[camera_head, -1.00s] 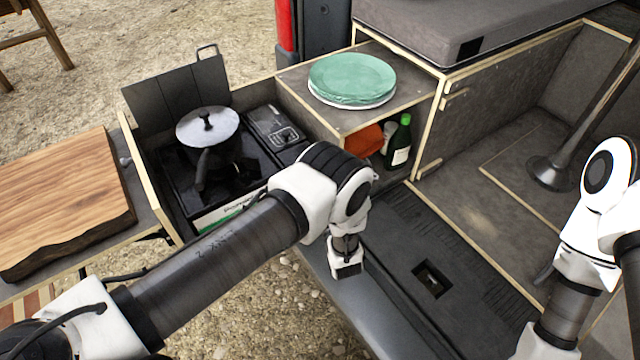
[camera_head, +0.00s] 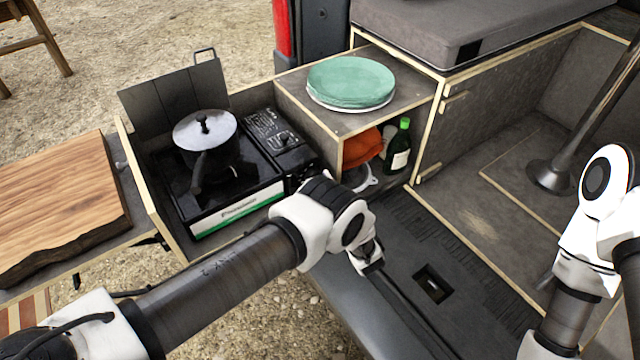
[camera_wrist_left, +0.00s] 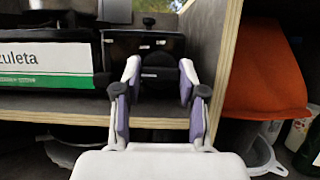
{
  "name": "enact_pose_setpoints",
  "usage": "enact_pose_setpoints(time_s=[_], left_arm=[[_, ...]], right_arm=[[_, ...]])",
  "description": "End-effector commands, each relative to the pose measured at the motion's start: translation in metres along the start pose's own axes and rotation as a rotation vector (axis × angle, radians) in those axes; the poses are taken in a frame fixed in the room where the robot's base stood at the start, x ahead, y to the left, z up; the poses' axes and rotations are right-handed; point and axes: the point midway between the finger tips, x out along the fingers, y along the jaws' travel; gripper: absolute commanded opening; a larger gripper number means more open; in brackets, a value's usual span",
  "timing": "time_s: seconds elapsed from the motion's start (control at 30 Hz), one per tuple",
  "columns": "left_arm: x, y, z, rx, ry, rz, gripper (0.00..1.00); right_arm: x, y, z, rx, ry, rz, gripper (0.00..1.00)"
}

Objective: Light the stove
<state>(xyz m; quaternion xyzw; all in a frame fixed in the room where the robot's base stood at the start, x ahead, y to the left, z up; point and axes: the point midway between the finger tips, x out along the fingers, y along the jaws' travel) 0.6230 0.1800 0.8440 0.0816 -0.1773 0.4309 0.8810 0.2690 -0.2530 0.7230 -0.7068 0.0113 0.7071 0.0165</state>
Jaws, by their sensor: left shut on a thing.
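The camp stove (camera_head: 240,208) sits in the wooden pull-out box, its white-and-green front toward me. A dark pot (camera_head: 205,135) with a steel lid stands on its burner. The stove's black control section (camera_head: 278,140) is at its right end. In the left wrist view, the stove's front label (camera_wrist_left: 50,65) is at left and the black control panel (camera_wrist_left: 118,50) is ahead. My left gripper (camera_wrist_left: 160,72) has its fingers either side of the dark round knob (camera_wrist_left: 160,82) and is shut on it. In the head view my wrist hides the knob and fingertips. My right gripper is out of view.
A wooden side wall (camera_wrist_left: 222,65) stands close right of my left fingers. Green plates (camera_head: 350,80) sit on the shelf above. A cutting board (camera_head: 60,205) lies at left.

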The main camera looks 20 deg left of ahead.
Motion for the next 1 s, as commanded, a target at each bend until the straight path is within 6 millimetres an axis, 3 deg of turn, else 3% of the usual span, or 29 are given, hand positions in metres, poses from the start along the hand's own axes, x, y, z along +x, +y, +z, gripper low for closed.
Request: enact_pose_setpoints(time_s=[0.5,1.0], left_arm=[[0.002,-0.002,0.002,-0.392,-0.002,0.163,0.06],[0.001,-0.003,0.002,-0.51,-0.002,0.211,0.06]], right_arm=[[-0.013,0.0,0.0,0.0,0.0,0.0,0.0],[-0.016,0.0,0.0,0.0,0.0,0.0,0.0]])
